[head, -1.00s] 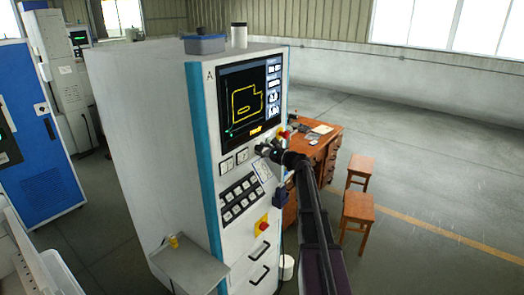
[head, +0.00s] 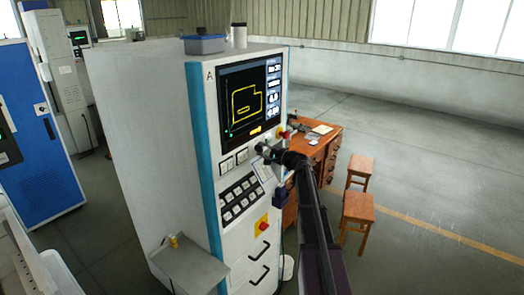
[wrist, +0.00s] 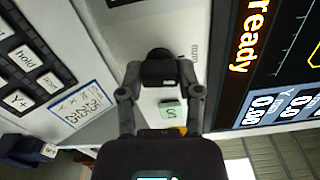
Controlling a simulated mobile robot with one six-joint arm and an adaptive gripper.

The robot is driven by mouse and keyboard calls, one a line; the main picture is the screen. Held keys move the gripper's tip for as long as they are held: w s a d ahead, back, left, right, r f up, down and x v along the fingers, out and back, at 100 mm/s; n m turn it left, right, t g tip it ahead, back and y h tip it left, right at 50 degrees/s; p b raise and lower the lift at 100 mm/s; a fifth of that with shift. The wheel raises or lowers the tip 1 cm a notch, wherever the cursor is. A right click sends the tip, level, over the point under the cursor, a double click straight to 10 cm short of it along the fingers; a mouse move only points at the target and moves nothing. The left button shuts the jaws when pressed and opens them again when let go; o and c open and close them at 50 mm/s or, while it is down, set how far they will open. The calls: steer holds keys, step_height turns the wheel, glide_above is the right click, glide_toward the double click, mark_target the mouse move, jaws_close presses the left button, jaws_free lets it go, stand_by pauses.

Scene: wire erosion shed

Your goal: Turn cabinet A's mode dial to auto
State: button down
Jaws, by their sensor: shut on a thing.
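Cabinet A (head: 140,130) is a tall pale cabinet with a teal edge stripe, a letter A and a black screen (head: 243,105). My gripper (head: 263,152) is at its front panel, below the screen's right part. In the wrist view, my gripper (wrist: 159,72) is shut on the black round mode dial (wrist: 158,66), one finger on each side. Small dark lettering (wrist: 195,52) stands beside the dial, too small to read surely. The dial's pointer cannot be made out. In the head view my gripper hides the dial.
A keypad (head: 241,199) and a red emergency button on yellow (head: 262,225) are below. A small grey shelf (head: 188,265) juts from the front. A paper label (wrist: 77,107) is near the dial. A wooden desk (head: 325,150) and stools (head: 358,208) stand behind, right.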

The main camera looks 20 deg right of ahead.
steer(key=shift+n, duration=0.8)
steer(key=shift+c, duration=1.4)
jaws_free()
steer(key=shift+s, duration=0.1)
steer(key=v, duration=1.1)
steer(key=shift+s+d, duration=0.25)
steer(key=shift+s, duration=0.1)
